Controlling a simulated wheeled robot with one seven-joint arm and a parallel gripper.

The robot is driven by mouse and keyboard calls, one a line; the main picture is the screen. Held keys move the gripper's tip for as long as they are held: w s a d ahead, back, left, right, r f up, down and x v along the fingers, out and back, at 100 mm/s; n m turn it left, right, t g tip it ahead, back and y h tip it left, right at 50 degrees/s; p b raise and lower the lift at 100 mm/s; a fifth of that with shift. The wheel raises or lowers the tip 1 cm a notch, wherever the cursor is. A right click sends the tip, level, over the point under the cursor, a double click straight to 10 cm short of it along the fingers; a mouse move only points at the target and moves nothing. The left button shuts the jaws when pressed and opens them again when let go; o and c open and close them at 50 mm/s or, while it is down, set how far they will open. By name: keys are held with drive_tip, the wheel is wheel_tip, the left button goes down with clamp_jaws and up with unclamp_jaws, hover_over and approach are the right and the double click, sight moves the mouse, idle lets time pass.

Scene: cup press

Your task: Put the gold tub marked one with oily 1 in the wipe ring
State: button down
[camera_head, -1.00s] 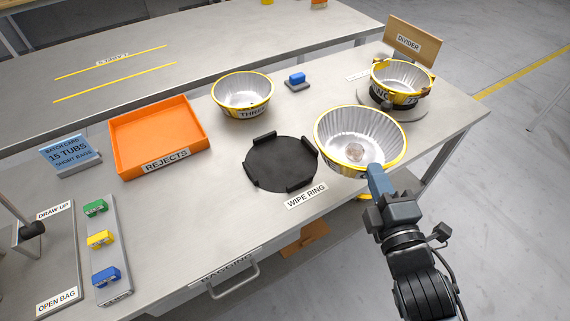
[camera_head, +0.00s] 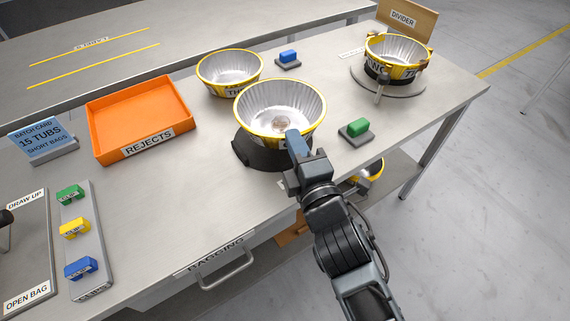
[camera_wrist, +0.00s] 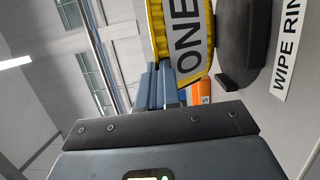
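The gold-rimmed tub with a silver fluted inside (camera_head: 281,105) has a brownish patch on its floor. The wrist view shows its label "ONE" (camera_wrist: 188,38). My gripper (camera_head: 295,140) is shut on the tub's near wall and holds the tub upright over the black wipe ring (camera_head: 252,153). In the wrist view a narrow gap shows between the tub's base and the wipe ring (camera_wrist: 240,40), so it looks slightly raised. The tub hides most of the ring and its holders. The gripper's fingers (camera_wrist: 160,88) show beside the tub's label.
Another gold tub (camera_head: 229,72) stands close behind left. A third (camera_head: 395,52) sits on the round stand at the back right. An orange rejects tray (camera_head: 140,115) lies left. A green block on a base (camera_head: 356,129) and a blue one (camera_head: 288,57) stand nearby.

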sight(282, 149)
drive_tip(key=shift+w+a+f+b, duration=0.25)
drive_tip(key=shift+a+f, duration=0.1)
drive_tip(key=shift+a, duration=0.15)
drive_tip(key=shift+w+a+f+b, duration=0.25)
drive_tip(key=shift+a+f, duration=0.1)
drive_tip(key=shift+a, duration=0.1)
drive_tip(key=shift+f+b, duration=1.3)
drive_tip(key=shift+f, duration=0.65)
drive_tip(key=shift+f, duration=0.2)
drive_tip(key=c, duration=1.3)
unclamp_jaws()
drive_tip(key=shift+r, duration=0.1)
drive_tip(key=shift+c, duration=0.2)
